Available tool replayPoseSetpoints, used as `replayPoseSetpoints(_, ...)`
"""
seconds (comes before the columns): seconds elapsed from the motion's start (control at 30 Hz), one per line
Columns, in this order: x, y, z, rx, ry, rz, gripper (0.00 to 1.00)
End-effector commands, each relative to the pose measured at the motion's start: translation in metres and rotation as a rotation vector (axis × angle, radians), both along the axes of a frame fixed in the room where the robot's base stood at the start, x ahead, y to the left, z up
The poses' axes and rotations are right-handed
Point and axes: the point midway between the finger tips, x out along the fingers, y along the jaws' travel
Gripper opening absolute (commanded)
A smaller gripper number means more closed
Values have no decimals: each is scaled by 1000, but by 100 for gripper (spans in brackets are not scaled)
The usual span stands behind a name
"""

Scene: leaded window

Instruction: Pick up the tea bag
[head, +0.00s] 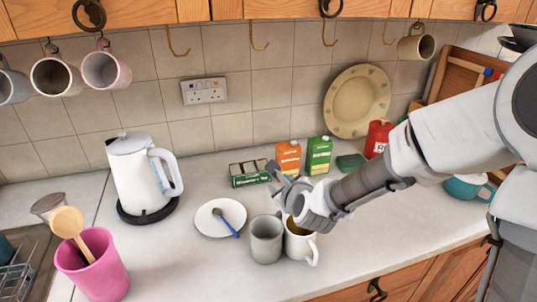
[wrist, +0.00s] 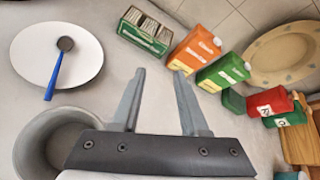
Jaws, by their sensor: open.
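The tea bags show as pale packets (wrist: 148,29) in an open green box (wrist: 137,44), at the top of the wrist view. In the head view the box (head: 250,180) stands on the counter, left of an orange carton. My gripper (wrist: 160,72) is open, with nothing between its fingers. Its fingers point toward the box and the orange carton, apart from both. In the head view my gripper (head: 277,172) is at the box's right, above the counter, and my arm hides part of the counter.
A grey mug (head: 265,246) and a white mug (head: 300,247) stand below my gripper. A white plate (head: 210,226) with a blue-handled spoon (head: 228,225) lies left. The orange carton (head: 288,158) and green carton (head: 319,156) stand behind. A white kettle (head: 130,180) is farther left.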

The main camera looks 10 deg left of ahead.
Motion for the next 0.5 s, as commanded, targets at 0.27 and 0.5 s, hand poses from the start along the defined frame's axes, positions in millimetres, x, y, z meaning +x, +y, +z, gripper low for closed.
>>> replayPoseSetpoints(0.27,7,15,4,399,91,-162,44)
replayPoseSetpoints(0.5,26,26,-4,446,101,-179,44)
